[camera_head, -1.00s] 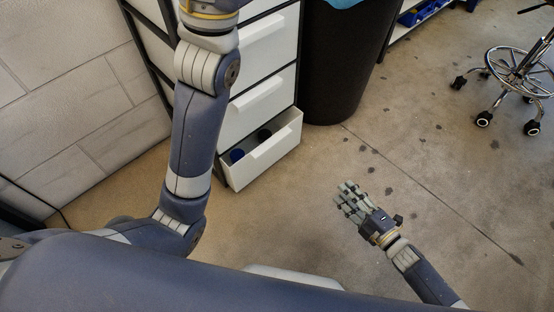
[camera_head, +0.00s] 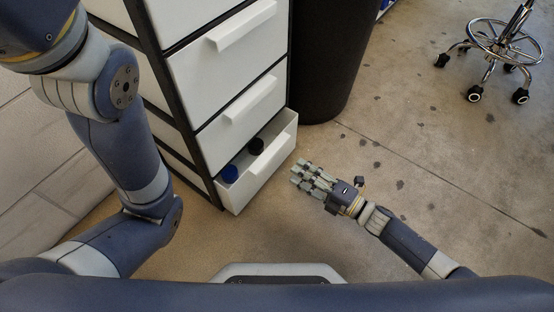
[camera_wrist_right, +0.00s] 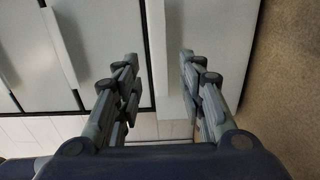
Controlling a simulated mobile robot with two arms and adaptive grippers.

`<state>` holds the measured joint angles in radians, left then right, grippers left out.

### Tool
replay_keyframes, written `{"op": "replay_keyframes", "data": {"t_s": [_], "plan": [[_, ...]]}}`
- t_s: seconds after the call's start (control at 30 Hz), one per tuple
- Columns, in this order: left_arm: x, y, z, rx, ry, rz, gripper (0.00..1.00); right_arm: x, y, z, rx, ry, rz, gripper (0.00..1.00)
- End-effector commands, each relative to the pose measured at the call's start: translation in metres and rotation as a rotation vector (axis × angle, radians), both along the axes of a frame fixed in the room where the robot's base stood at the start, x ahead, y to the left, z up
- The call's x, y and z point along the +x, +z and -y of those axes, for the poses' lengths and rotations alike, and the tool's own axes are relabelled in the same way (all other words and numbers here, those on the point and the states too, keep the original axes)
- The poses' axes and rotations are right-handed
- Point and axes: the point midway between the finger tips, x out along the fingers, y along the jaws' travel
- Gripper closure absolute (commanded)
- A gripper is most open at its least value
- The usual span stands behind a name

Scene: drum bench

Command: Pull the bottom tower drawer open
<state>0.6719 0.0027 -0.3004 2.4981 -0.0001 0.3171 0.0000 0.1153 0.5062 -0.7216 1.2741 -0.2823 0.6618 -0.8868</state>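The bottom drawer (camera_head: 262,172) of the white drawer tower (camera_head: 222,60) stands pulled out, with a blue item (camera_head: 229,173) and a black item (camera_head: 256,146) inside. My right gripper (camera_head: 303,178) is just right of the drawer's front in the head view, apart from it. In the right wrist view its fingers (camera_wrist_right: 158,82) are spread apart, with a white edge of the tower between and beyond them and nothing held. My left arm comes in from the left in the head view; its gripper is outside the picture.
A black bin (camera_head: 330,60) stands right of the tower. A wheeled stool (camera_head: 497,55) is at the upper right. The floor (camera_head: 420,150) right of the drawer is clear apart from dark stains.

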Motion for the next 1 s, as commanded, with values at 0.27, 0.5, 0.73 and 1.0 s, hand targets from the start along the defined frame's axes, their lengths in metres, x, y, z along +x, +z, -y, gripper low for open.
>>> {"op": "replay_keyframes", "data": {"t_s": [0.27, 0.5, 0.73, 1.0], "plan": [[-0.006, -0.023, 0.0, 0.001, 0.001, 0.015, 0.6, 0.032, -0.003, -0.044, 0.002, 0.001, 0.003, 0.63], [-0.006, -0.032, 0.0, 0.002, 0.001, 0.015, 0.6, 0.045, -0.001, -0.061, 0.001, -0.001, 0.0, 0.63], [-0.006, -0.031, 0.0, 0.001, 0.001, 0.016, 0.6, 0.046, 0.0, -0.063, 0.001, -0.001, -0.002, 0.63], [-0.006, -0.031, 0.001, 0.001, 0.001, 0.016, 0.6, 0.046, -0.001, -0.063, 0.0, -0.001, -0.002, 1.0]]}}
